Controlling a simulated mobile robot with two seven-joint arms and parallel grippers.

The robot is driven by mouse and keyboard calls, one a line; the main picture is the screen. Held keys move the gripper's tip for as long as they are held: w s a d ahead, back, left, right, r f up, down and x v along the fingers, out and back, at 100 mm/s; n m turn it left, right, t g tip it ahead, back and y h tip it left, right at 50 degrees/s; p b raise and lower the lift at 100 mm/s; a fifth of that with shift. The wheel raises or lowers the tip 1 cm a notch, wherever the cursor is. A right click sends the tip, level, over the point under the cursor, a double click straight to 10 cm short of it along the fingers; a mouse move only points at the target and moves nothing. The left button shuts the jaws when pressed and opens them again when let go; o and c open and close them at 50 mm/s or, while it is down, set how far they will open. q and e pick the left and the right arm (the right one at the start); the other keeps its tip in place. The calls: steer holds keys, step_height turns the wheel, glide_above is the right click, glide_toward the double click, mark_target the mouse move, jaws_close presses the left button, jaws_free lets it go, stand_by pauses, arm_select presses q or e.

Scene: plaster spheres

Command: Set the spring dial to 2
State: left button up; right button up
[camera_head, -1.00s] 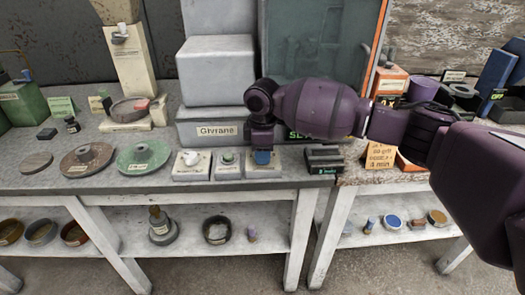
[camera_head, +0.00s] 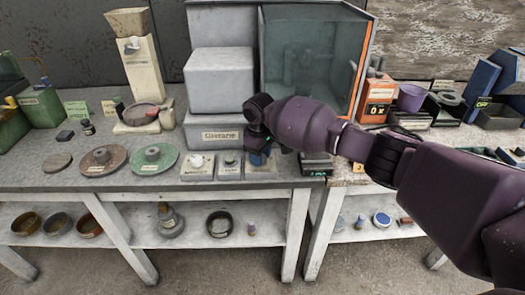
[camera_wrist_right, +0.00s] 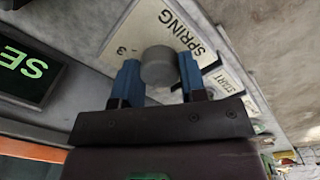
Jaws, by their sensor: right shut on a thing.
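The spring dial is a round grey knob (camera_wrist_right: 158,66) on a pale plate (camera_wrist_right: 150,27) printed SPRING, with a 3 visible beside the knob. My right gripper (camera_wrist_right: 161,74) has its two blue fingers on either side of the knob and is shut on it. In the head view the right gripper (camera_head: 259,159) reaches down to the rightmost of three small white panels (camera_head: 262,174), hiding most of its knob. Whether the dial points to a number is hidden. My left gripper is not in view.
The START panel (camera_wrist_right: 229,82) is close beside the spring plate. A dark box with green digits (camera_head: 316,170) stands right of the panels. A grey machine with a glass chamber (camera_head: 318,55) rises behind. Coloured discs (camera_head: 154,158) lie to the left.

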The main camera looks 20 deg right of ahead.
steer(key=shift+a+r+m+p, duration=0.1)
steer(key=shift+r+m+p, duration=0.2)
steer(key=shift+m+p, duration=0.55)
steer(key=shift+f+m+p, duration=0.1)
steer(key=shift+m+p, duration=0.7)
steer(key=shift+m, duration=0.25)
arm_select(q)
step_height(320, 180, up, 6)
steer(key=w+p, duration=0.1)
arm_select(e)
steer(key=shift+f+m, duration=0.2)
steer(key=shift+m, duration=0.6)
steer(key=o, duration=0.9)
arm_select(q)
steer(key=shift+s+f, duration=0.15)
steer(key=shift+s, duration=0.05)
arm_select(e)
steer(key=shift+r, duration=0.15)
